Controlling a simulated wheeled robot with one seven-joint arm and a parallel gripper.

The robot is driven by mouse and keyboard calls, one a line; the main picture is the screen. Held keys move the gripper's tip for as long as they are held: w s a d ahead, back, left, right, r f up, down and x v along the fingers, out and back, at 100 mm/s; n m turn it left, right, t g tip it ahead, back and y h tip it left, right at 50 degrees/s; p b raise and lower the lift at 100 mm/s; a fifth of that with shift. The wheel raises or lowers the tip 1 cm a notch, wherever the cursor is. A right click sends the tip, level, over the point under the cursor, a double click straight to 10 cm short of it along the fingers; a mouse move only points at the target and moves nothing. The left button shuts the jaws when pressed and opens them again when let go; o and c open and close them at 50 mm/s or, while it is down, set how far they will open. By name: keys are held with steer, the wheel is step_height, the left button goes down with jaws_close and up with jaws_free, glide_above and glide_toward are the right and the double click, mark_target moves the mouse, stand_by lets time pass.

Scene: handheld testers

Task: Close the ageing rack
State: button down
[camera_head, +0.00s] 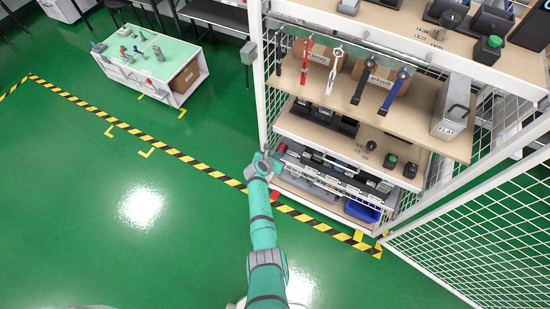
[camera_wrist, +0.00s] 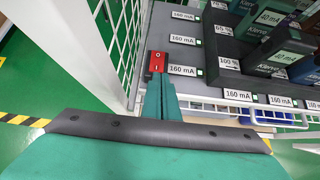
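The ageing rack appears to be the dark grey shelf (camera_head: 326,165) with several small testers and a white wire rail, low in the shelving unit. In the wrist view, the grey shelf (camera_wrist: 184,52) carries "160 mA" and "%" labels with small green marks, and the wire rail (camera_wrist: 210,103) runs along its edge. A red rocker switch (camera_wrist: 157,62) shows just beyond my fingertips; contact cannot be told. My gripper (camera_head: 264,158) is at the left end of this shelf. In the wrist view its teal fingers (camera_wrist: 160,88) are together in the middle, with nothing clearly held.
A white mesh panel (camera_head: 490,225), like an open door, stands out at the front right. White mesh (camera_wrist: 95,35) is close to my gripper's left. Upper shelves hold tools and boxes. A blue bin (camera_head: 362,211) sits below. Green floor is clear at left, with striped tape.

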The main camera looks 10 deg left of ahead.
steer(key=shift+w+d, duration=0.1)
steer(key=shift+w, duration=0.15)
steer(key=shift+w+r, duration=0.15)
steer(key=shift+w, duration=0.1)
steer(key=shift+w+r, duration=0.15)
steer(key=s+a+r, duration=0.1)
steer(key=s+r, duration=0.1)
steer(key=s, duration=0.4)
steer(key=s+a+r, duration=0.2)
steer(key=s+r, duration=0.1)
steer(key=s, duration=0.2)
steer(key=shift+s+a+r, duration=0.25)
steer(key=shift+s+a, duration=0.05)
steer(key=shift+s, duration=0.05)
